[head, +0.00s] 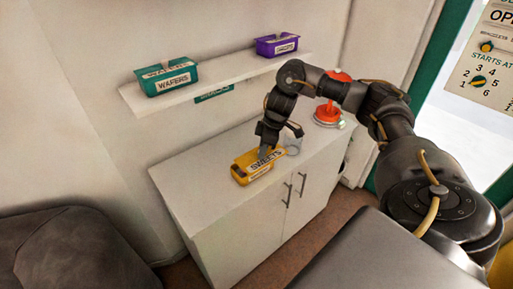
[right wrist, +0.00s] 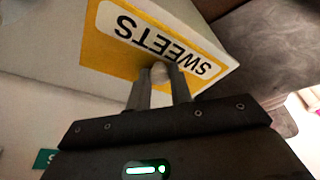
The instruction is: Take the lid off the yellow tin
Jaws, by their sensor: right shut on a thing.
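The yellow tin (head: 240,174) with a white SWEETS label stands on the white cabinet. My right gripper (head: 266,150) reaches down to it from above. In the right wrist view, my right gripper (right wrist: 159,84) is shut on the small grey knob (right wrist: 160,72) of the yellow lid (right wrist: 105,50), whose SWEETS label appears upside down. I cannot tell whether the lid is seated on the tin or raised from it. My left gripper is not in view.
The white cabinet top (head: 190,178) has free room left of the tin. A wall shelf (head: 220,75) above holds a green WAFERS tin (head: 165,82) and a purple tin (head: 277,46).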

